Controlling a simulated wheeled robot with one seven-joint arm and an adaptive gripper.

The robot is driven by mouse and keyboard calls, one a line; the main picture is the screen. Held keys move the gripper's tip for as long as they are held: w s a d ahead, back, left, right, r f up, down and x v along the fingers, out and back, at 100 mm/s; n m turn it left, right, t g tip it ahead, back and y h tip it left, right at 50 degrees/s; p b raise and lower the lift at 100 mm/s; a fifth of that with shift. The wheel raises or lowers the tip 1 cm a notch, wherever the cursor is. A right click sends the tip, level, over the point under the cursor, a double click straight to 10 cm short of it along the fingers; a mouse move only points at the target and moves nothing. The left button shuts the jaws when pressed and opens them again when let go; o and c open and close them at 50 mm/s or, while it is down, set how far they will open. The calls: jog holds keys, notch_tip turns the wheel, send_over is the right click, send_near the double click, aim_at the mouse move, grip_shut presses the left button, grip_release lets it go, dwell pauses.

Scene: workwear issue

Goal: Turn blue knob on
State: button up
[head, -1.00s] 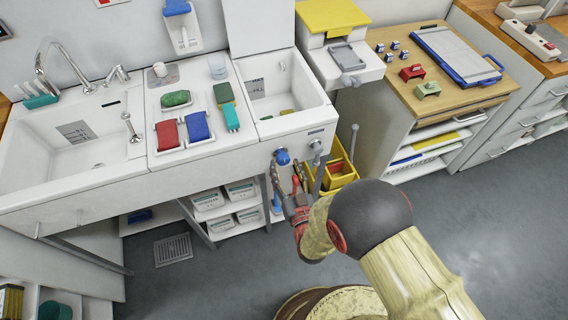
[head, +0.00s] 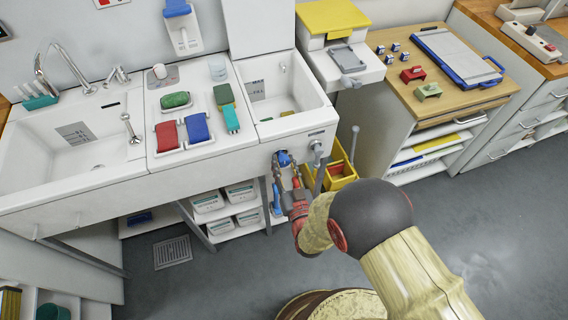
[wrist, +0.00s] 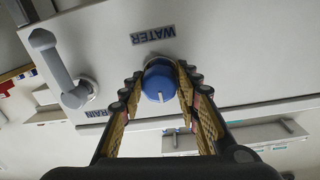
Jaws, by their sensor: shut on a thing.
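The blue knob (head: 284,158) is on the front panel under the right-hand basin. In the wrist view the blue knob (wrist: 159,82) is below an upside-down WATER label (wrist: 153,35). A short white mark on its face points toward the bottom of the wrist picture. My gripper (wrist: 161,80) has one finger on each side of the knob and is shut on it. In the head view my gripper (head: 284,164) reaches up to the knob from below and partly covers it.
A grey lever handle (wrist: 55,65) beside a DRAIN label sits left of the knob in the wrist view. In the head view, a yellow bucket (head: 341,172) stands right of my gripper, and shelves with white boxes (head: 208,202) are to its left.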

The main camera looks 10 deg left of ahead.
jog(key=c, duration=0.5)
jog(key=shift+o, duration=0.2)
jog(key=shift+n, duration=0.4)
jog(key=n+b, duration=0.1)
jog(key=n, duration=0.3)
jog(key=shift+f+n+b, duration=0.1)
jog(key=shift+n+b, duration=0.3)
jog(key=n+b, duration=0.1)
jog(key=n, duration=0.3)
jog(key=shift+d+n+y, duration=0.1)
jog(key=shift+n+y, duration=0.2)
jog(key=shift+n+b, duration=0.5)
jog(key=shift+n, duration=1.6)
jog(key=shift+y, duration=0.3)
jog(key=o, duration=1.2)
jog(key=shift+c, duration=0.2)
